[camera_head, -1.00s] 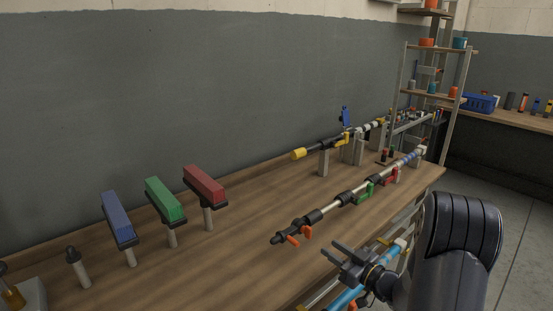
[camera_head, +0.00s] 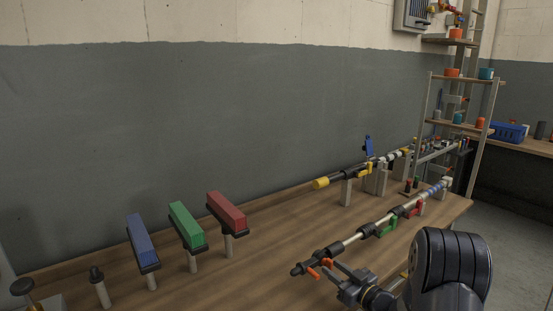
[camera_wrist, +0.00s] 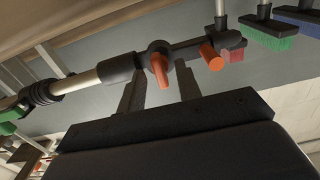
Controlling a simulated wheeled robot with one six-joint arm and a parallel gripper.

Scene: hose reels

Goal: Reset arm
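My gripper (camera_head: 338,272) is at the lower right in the head view, beside the near end of a jointed pipe with orange levers (camera_head: 345,246). In the wrist view my gripper (camera_wrist: 160,88) has its two dark fingers apart with nothing clearly held. The pipe end with its orange levers (camera_wrist: 160,68) crosses just beyond the fingertips there. I cannot tell whether the fingers touch it. My dark arm bends at the right of the head view.
A yellow-tipped pipe (camera_head: 335,178) rests on supports behind. A shelf rack (camera_head: 465,128) stands at the back right. The bench middle is clear.

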